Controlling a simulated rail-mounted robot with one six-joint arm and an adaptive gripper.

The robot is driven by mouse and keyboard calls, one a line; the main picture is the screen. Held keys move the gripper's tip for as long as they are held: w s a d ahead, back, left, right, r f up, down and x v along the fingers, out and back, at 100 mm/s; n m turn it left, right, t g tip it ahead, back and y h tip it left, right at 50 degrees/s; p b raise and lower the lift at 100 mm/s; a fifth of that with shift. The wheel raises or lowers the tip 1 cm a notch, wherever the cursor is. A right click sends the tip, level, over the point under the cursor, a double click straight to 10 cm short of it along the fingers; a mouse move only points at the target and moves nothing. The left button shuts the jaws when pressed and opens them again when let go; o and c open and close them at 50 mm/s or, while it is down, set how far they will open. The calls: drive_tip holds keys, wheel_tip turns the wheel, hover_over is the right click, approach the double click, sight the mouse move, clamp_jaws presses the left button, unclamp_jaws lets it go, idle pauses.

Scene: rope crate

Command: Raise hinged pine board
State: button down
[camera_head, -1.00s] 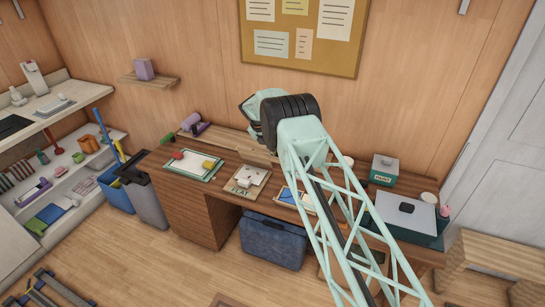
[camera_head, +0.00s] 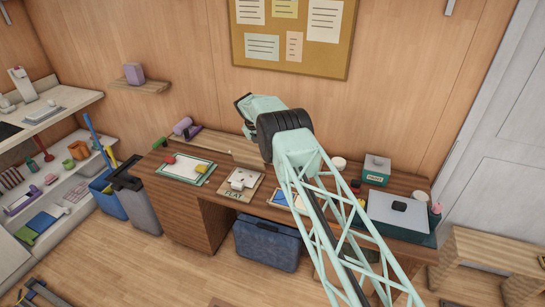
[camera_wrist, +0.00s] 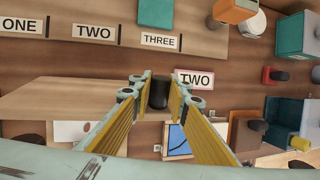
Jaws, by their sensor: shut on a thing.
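The pine board (camera_wrist: 70,100) is a pale wooden panel across the left and middle of the wrist view; its hinges do not show. A black knob (camera_wrist: 158,95) sits at the right part of the board, between the yellow-padded fingers of my gripper (camera_wrist: 158,86). The fingers are shut on the knob. In the head view, a pale piece of the board (camera_head: 246,158) shows beside my arm on the desk. My gripper is hidden there behind my own wrist and arm.
Labels ONE (camera_wrist: 20,27), TWO (camera_wrist: 94,32) and THREE (camera_wrist: 160,41) lie beyond the board. A corkboard (camera_head: 345,55) hangs behind.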

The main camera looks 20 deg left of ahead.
drive_tip(key=c, duration=2.5)
unclamp_jaws()
drive_tip(key=shift+v, duration=6)
drive_tip(key=shift+r, duration=0.1)
